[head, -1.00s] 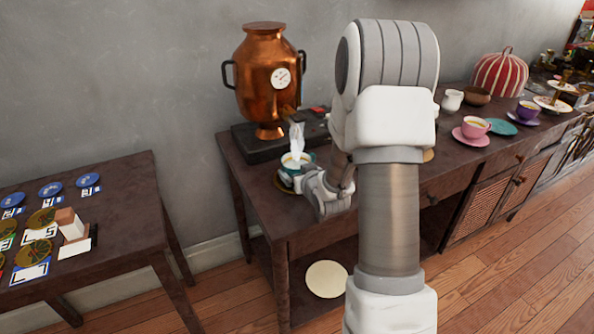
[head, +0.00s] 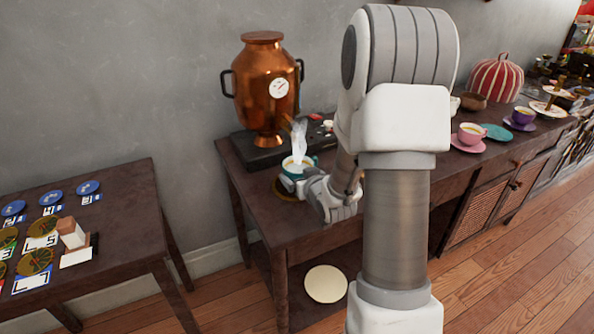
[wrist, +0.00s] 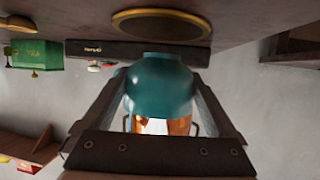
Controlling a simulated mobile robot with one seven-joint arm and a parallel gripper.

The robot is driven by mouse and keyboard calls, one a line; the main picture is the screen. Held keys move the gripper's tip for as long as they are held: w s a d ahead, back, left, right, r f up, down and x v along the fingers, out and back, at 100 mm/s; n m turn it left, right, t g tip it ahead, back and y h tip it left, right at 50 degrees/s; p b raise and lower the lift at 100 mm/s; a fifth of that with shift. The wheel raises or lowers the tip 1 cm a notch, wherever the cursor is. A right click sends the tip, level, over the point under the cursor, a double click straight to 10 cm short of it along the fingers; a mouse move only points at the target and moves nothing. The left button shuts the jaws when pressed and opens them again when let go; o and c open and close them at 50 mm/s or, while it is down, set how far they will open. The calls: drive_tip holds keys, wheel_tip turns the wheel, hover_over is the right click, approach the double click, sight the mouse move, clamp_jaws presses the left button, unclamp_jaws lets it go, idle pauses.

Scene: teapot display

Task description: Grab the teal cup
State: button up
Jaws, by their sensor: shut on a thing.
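The teal cup (head: 301,171) is at the left end of the long dark table, below the copper samovar (head: 266,92), with pale liquid inside and a whitish, see-through plume above it. My gripper (head: 298,184) reaches it from the front. In the wrist view, which is upside down, the cup (wrist: 160,85) sits between the two fingers of my gripper (wrist: 161,98), which are shut on it. A gap shows between the cup's base and the gold-rimmed round coaster (wrist: 160,14), so the cup looks raised slightly off it. My arm hides part of the table.
The samovar's black base (head: 262,150) is close behind the cup. A pink cup (head: 471,131), a teal saucer (head: 497,132) and a purple cup (head: 523,115) stand farther right. A lower table (head: 120,205) with blue and gold discs is at left.

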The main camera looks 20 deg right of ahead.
drive_tip(key=s, duration=0.5)
drive_tip(key=shift+s+a, duration=0.25)
drive_tip(key=shift+s, duration=0.15)
drive_tip(key=shift+s+r+p, duration=0.2)
drive_tip(key=shift+r+p, duration=0.05)
drive_tip(key=shift+p, duration=1.2)
drive_tip(key=s+p, duration=0.1)
drive_tip(key=p, duration=0.2)
drive_tip(key=shift+f, duration=0.1)
drive_tip(key=shift+p, duration=0.45)
drive_tip(key=s+p, duration=0.1)
drive_tip(key=p, duration=0.3)
drive_tip(key=shift+s+a, duration=0.15)
drive_tip(key=shift+s, duration=0.2)
drive_tip(key=s+p, duration=0.3)
drive_tip(key=p, duration=0.1)
drive_tip(key=s+p, duration=0.2)
drive_tip(key=shift+s+a+f, duration=0.1)
drive_tip(key=shift+s+a, duration=0.2)
